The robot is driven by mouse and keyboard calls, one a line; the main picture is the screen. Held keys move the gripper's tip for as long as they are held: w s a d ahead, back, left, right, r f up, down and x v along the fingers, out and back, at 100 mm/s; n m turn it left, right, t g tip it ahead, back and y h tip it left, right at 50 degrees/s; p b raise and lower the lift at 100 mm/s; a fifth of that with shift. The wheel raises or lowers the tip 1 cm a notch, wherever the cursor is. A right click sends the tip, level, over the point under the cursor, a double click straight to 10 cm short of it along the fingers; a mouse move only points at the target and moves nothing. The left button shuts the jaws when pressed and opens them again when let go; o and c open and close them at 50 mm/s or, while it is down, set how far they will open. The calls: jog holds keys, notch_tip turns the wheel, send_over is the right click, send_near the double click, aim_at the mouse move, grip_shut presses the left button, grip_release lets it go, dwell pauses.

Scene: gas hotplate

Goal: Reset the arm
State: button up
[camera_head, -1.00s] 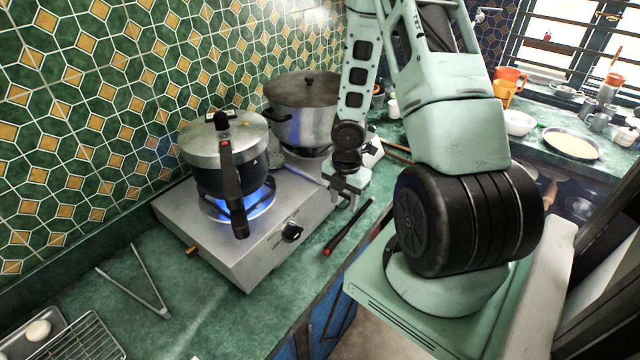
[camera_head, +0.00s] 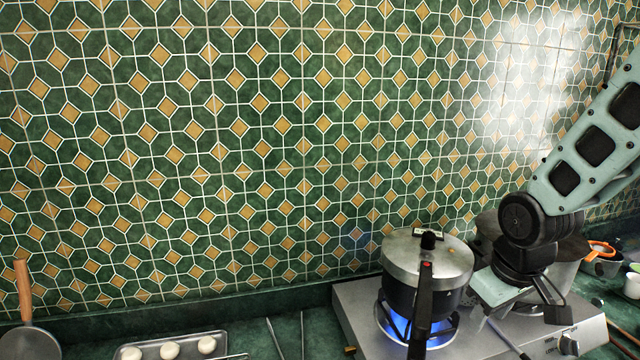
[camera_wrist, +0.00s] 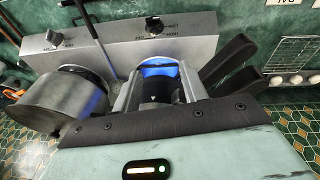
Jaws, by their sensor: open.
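My gripper (camera_head: 538,302) is at the right in the head view, over the right part of the hotplate and in front of the large steel pot. It is open and I see nothing held in it. My green arm comes in from the right edge. The steel pressure cooker (camera_head: 428,260), with a black handle toward the front, sits to the left of my gripper on a burner with a blue flame (camera_head: 402,327). In the wrist view the blue flame (camera_wrist: 158,70) shows near the middle, and the large pot (camera_wrist: 55,103) is at the left.
The gas hotplate (camera_head: 352,304) has a knob (camera_head: 568,345) at its front right. A tray (camera_head: 130,352) with pale round pieces and a pan with a wooden handle (camera_head: 23,290) lie at the left. The tiled wall (camera_head: 220,150) closes off the back.

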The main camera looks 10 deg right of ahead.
jog(key=s+a+f+n+y+b, duration=0.1)
jog(key=s+a+b, duration=0.4)
jog(key=a, duration=0.8)
jog(key=shift+a+f+g+y, duration=0.15)
jog(key=shift+f+g+y, duration=0.15)
jog(key=shift+f, duration=0.3)
jog(key=o, duration=0.3)
jog(key=s+a+f+n+b, duration=0.1)
jog(key=s+a, duration=0.1)
jog(key=s, duration=0.1)
jog(key=s+a+f+n+g+b, duration=0.1)
jog(key=s+a+n+b, duration=0.1)
jog(key=s+a, duration=0.1)
jog(key=s+a+f+n+b, duration=0.1)
jog(key=s+a, duration=0.1)
jog(key=shift+s+a+g, duration=0.3)
jog(key=shift+s+a, duration=0.1)
jog(key=shift+o, duration=0.2)
jog(key=shift+s+a+r+n, duration=0.1)
jog(key=shift+s+a+n, duration=0.05)
jog(key=shift+s+n, duration=0.15)
